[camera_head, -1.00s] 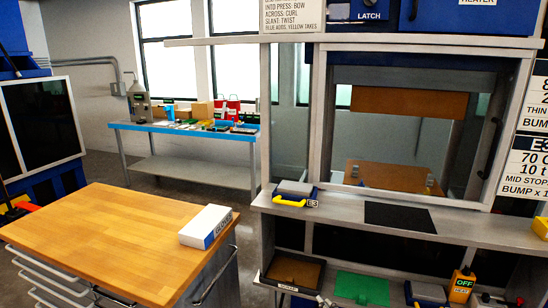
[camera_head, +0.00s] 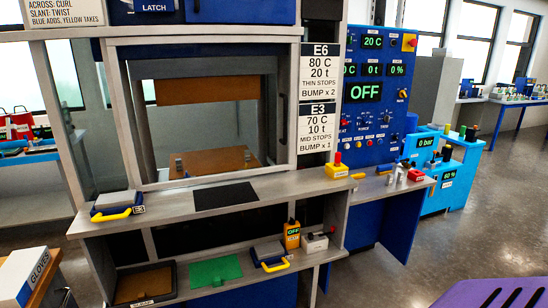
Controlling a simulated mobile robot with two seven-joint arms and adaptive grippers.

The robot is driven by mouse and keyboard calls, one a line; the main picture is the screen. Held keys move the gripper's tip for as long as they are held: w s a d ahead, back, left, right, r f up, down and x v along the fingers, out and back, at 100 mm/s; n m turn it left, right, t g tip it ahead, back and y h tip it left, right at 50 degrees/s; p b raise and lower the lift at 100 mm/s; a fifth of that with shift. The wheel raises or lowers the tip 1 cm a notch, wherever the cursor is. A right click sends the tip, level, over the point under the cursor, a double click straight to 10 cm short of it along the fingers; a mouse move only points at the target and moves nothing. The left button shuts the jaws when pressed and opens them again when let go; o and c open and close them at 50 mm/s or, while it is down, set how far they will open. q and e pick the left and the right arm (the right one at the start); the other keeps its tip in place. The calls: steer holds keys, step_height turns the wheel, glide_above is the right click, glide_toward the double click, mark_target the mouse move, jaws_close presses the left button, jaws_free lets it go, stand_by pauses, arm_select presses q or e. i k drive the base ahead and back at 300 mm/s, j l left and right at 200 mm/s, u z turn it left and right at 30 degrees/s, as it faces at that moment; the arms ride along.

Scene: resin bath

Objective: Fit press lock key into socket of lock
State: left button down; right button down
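I cannot pick out the press lock key or the lock's socket for certain. A small yellow block with a red top (camera_head: 338,165) stands at the right end of the press's upper ledge. It may be the lock, but it is too small to tell. A small yellow piece (camera_head: 358,176) lies just right of it on the side ledge. The press (camera_head: 200,100) stands in the middle left with its window frame and a brown plate inside. Neither of my grippers is in view.
The upper ledge (camera_head: 285,184) carries a yellow-handled tool (camera_head: 116,206) and a black mat (camera_head: 225,195). The shelf below holds a green mat (camera_head: 215,271) and an orange box (camera_head: 292,234). A blue control panel (camera_head: 372,100) reads OFF. Open floor (camera_head: 400,260) lies at the right.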

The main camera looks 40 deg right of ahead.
mark_target(338, 155)
steer(key=l+z, duration=0.15)
steer(key=z, duration=0.25)
steer(key=i+l+z, duration=0.1)
steer(key=z, duration=0.3)
steer(key=l+z, duration=0.1)
steer(key=z, duration=0.3)
steer(key=i+z, duration=0.15)
steer(key=z, duration=0.25)
